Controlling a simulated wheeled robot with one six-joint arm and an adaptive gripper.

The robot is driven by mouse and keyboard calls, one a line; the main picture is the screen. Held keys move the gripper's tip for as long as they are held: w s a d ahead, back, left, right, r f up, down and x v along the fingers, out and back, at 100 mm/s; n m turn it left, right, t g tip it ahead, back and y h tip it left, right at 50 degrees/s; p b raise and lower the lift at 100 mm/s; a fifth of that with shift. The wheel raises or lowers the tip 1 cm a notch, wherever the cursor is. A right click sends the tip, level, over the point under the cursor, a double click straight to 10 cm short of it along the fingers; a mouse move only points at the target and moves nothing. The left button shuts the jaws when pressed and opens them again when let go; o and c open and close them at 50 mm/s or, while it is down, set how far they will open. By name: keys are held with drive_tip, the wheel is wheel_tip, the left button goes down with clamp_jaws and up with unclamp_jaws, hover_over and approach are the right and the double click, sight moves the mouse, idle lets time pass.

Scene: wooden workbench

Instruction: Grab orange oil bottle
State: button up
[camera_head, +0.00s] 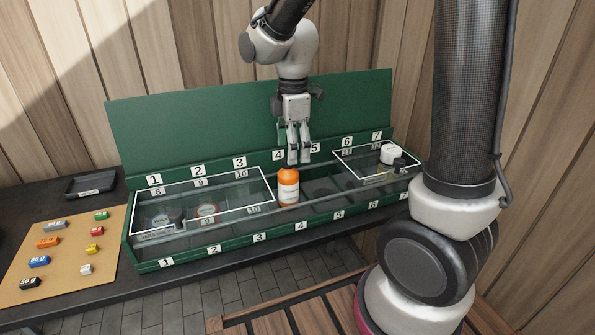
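The orange oil bottle (288,188) has a dark cap and a white label. It stands upright in the green compartment box (205,250), near the middle, in the row of the number 4 label. My gripper (298,158) points down just behind and above the cap, its two fingers close together. The fingertips overlap the cap's edge in this view, so I cannot tell whether they touch it. The bottle's lower end is partly hidden by the box's front wall.
Clear framed lids (205,203) cover the left compartments, and another (375,158) is at the right. A white-topped container (391,154) stands at the far right. Colored weights (48,242) lie on a tan board at left, near a black tray (91,186).

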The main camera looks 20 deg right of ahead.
sight(288, 173)
drive_tip(key=shift+w+a+f+n, duration=0.15)
drive_tip(key=shift+w+f+n, duration=0.25)
drive_tip(key=shift+w+f, duration=0.4)
drive_tip(key=f, duration=0.7)
drive_tip(key=shift+s+a, duration=0.15)
drive_tip(key=shift+a, duration=0.2)
drive_tip(key=c, duration=1.3)
